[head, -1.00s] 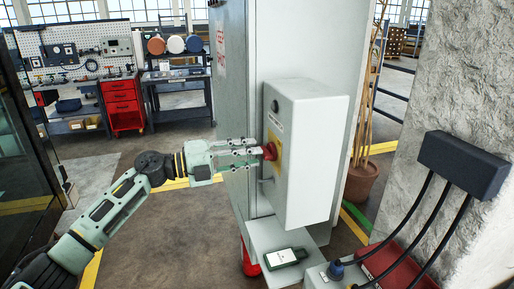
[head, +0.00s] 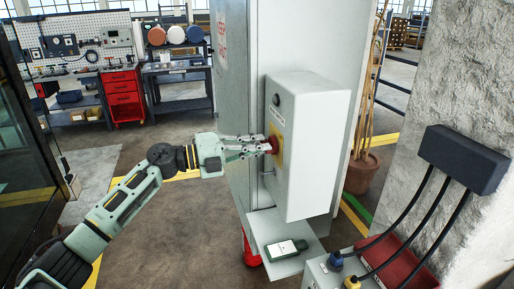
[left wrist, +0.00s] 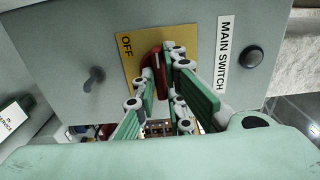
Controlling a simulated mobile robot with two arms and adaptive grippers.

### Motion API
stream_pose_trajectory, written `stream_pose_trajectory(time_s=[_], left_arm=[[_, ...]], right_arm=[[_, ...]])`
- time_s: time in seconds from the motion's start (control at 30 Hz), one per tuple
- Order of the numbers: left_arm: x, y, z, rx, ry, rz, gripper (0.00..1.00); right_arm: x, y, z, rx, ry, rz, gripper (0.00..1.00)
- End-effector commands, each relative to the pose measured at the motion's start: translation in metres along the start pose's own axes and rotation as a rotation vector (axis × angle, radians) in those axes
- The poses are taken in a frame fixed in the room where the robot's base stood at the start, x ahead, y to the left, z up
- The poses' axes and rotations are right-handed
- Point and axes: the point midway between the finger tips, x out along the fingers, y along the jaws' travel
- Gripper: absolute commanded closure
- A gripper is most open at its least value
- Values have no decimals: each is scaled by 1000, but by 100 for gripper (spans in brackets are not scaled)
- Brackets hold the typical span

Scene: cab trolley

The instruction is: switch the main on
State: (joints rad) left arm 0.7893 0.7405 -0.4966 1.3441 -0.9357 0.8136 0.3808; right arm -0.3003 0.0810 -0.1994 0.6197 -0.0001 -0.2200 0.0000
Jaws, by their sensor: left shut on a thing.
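The main switch is a red rotary handle (head: 273,145) on a yellow plate on the front face of a light grey box (head: 310,150). In the left wrist view the red handle (left wrist: 156,66) stands on the yellow plate (left wrist: 130,48), where "OFF" can be read. A "MAIN SWITCH" label (left wrist: 224,55) is beside the plate. My left gripper (head: 266,146) is at the handle, its fingers shut on it. The fingers hide part of the handle and plate. My right gripper is not in view.
A black round button (left wrist: 252,57) and a dark hook-like part (left wrist: 93,80) are on the same face. A shelf (head: 262,225) below bears a tag-like device (head: 286,249). A black cable box (head: 463,158) is at right. The floor at left is clear.

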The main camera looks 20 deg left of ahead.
Motion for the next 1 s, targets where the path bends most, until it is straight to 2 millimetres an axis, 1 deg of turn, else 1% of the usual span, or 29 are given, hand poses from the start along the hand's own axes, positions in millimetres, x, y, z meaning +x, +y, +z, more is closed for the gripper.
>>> stream_pose_trajectory(time_s=[0.17,0.37,0.57,1.0], left_arm=[[0,1,0,6,0,1,100],[0,4,0,59,0,2,100],[-1,6,0,187,0,1,100],[0,8,0,596,1,2,100]], right_arm=[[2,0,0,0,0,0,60],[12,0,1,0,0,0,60],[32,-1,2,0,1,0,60],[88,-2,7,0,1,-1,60]])
